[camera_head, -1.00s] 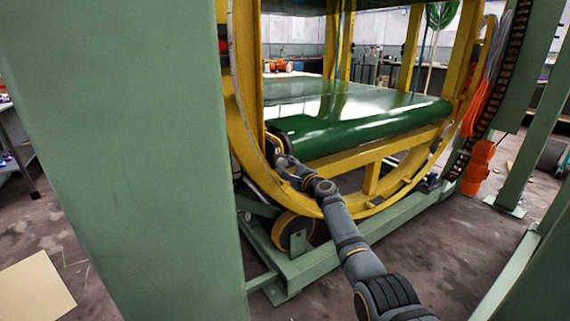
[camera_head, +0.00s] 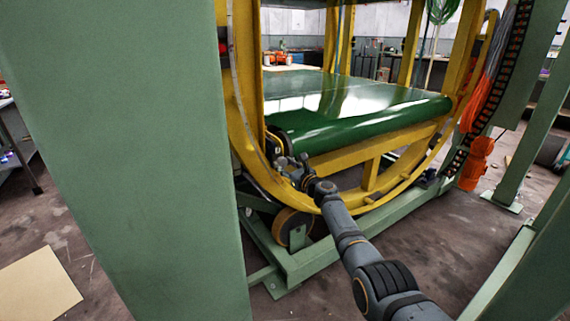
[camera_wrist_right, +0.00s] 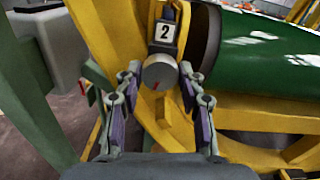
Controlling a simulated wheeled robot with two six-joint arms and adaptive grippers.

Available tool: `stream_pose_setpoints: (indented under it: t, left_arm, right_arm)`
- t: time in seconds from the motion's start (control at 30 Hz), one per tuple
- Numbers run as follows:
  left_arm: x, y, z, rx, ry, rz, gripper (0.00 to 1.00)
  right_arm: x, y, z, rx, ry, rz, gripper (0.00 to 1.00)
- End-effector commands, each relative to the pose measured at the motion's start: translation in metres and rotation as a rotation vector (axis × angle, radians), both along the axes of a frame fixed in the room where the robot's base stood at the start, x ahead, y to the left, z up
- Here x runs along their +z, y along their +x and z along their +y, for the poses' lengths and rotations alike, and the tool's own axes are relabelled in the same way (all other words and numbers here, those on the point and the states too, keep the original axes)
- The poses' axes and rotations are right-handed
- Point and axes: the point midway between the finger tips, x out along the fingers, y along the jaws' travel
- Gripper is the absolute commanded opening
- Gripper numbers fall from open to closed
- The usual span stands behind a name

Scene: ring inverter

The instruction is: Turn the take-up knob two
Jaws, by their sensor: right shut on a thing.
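The take-up knob two (camera_wrist_right: 159,73) is a round grey knob with a red mark near its lower edge. In the head view my right gripper (camera_head: 292,163) is at the near left end of the green belt roller, and the knob is too small and covered to make out there. My left gripper is not in view.
The green belt (camera_head: 365,125) runs over a roller inside the yellow ring frame (camera_head: 372,160). A green post (camera_head: 130,150) fills the left side. A green base beam (camera_head: 345,248) and a wheel (camera_head: 293,228) lie below my arm.

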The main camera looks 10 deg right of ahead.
Motion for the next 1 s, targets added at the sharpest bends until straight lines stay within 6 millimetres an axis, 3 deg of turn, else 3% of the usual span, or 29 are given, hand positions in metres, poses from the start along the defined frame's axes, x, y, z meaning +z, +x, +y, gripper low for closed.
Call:
stream_pose_setpoints:
  t: [0.4, 1.0]
  left_arm:
    - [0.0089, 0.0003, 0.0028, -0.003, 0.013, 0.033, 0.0]
    - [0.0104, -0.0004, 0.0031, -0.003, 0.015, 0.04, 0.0]
  right_arm:
    - [-0.0025, -0.0004, 0.0, 0.001, 0.2, 0.086, 0.07]
    - [-0.0036, -0.0006, 0.0, 0.0, 0.241, 0.104, 0.07]
